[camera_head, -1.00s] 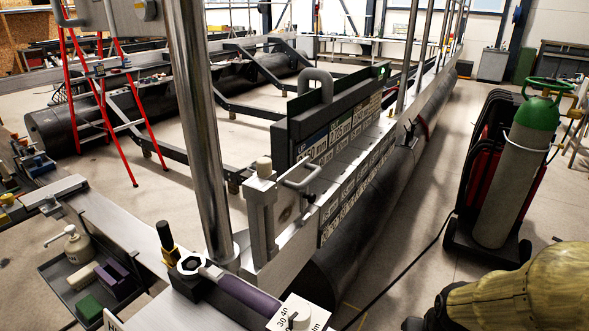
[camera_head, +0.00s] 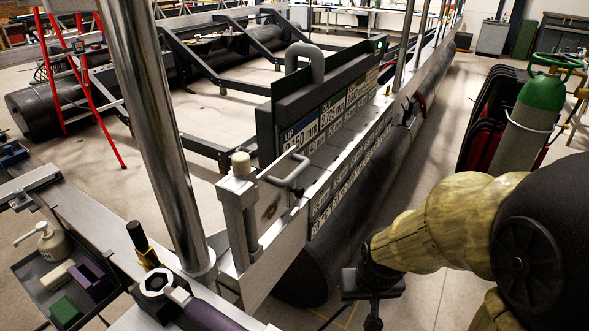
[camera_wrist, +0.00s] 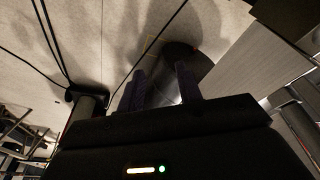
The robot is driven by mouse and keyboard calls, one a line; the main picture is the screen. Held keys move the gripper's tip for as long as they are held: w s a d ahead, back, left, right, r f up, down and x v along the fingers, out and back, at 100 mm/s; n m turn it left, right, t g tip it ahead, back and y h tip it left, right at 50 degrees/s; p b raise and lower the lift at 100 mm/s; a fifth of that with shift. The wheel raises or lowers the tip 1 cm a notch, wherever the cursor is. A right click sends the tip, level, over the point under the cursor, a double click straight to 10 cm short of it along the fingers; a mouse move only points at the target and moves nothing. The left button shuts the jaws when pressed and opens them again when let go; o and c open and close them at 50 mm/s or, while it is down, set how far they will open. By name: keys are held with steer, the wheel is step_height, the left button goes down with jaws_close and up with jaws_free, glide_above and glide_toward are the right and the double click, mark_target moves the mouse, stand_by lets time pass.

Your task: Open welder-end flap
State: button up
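The welder-end flap appears to be the upright light-metal plate (camera_head: 270,205) at the near end of the labelled rail. It has a vertical hinge-like post on its left and a grey bar handle (camera_head: 287,179). It looks closed, though its edges are hard to make out. My gripper (camera_head: 372,318) points down at lower centre, right of the flap and apart from it, beside the dark float. In the wrist view its two fingers (camera_wrist: 160,88) stand apart with nothing between them. The floor and a dark rounded shape lie beyond them.
A steel post (camera_head: 165,150) rises left of the flap. A dark board with a loop handle (camera_head: 305,57) stands behind it. A gas cylinder (camera_head: 518,135) on a cart is at right. A tray (camera_head: 30,268) with a bottle is at lower left. Floor right of the float is mostly clear.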

mark_target(301, 172)
steer(key=w+d+r+n+t+y+b, duration=0.1)
steer(key=w+d+r+n+t, duration=0.2)
steer(key=w+r+n+t, duration=0.5)
steer(key=w+d+r+n+t+b, duration=0.1)
steer(key=w+d+r+n+t, duration=0.2)
steer(key=w, duration=0.8)
step_height(301, 172, up, 6)
steer(key=w+a+n+y, duration=0.2)
steer(key=n+y, duration=0.4)
steer(key=n, duration=0.2)
steer(key=s+a+r+n+g+y+b, duration=0.1)
steer(key=s+n+g+y, duration=0.4)
steer(key=n, duration=0.5)
steer(key=shift+s+a+r+y+b, duration=0.15)
steer(key=shift+s+a+y+b, duration=0.2)
steer(key=shift+s+a+y, duration=0.25)
steer(key=shift+d, duration=0.1)
steer(key=p+x, duration=0.4)
steer(key=x, duration=1.3)
steer(key=shift+w, duration=0.1)
